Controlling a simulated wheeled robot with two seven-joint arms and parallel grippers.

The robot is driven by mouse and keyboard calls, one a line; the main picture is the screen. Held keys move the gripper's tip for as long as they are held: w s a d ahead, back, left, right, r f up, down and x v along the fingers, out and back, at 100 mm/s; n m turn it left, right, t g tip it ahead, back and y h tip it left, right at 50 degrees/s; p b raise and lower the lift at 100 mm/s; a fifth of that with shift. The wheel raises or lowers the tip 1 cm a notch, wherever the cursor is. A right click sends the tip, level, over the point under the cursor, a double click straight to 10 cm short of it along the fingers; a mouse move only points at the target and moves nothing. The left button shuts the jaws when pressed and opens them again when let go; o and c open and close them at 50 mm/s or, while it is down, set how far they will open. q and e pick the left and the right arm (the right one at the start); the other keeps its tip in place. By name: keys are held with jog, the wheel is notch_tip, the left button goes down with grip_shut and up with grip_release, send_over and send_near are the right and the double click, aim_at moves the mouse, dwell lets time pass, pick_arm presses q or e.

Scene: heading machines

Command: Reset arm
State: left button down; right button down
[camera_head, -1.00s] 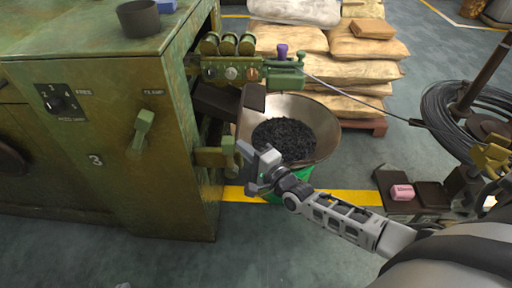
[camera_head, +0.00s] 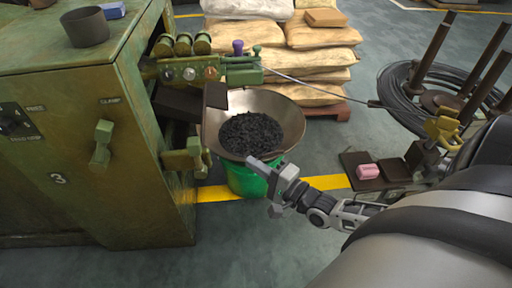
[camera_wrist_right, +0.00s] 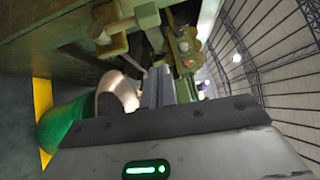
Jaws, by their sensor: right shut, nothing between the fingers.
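My right gripper (camera_head: 265,182) is in the lower middle of the head view, in front of the green bucket and apart from the machine. It is shut and empty. In the right wrist view its fingers (camera_wrist_right: 160,88) point toward the green machine. My right arm comes in from the lower right. My left gripper is out of view. The green heading machine (camera_head: 150,160) stands on the left, with a clamp lever (camera_head: 102,145) on its front and a wire running into its head (camera_head: 205,70).
A wide pan of dark pieces (camera_head: 290,105) sits on the green bucket (camera_head: 245,182). A wire coil (camera_head: 400,90) on a stand is at right, beside a dark tray with a pink block (camera_head: 368,172). Stacked sacks (camera_head: 325,35) are behind. The floor at lower middle is clear.

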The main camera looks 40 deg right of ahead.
dwell(0.4)
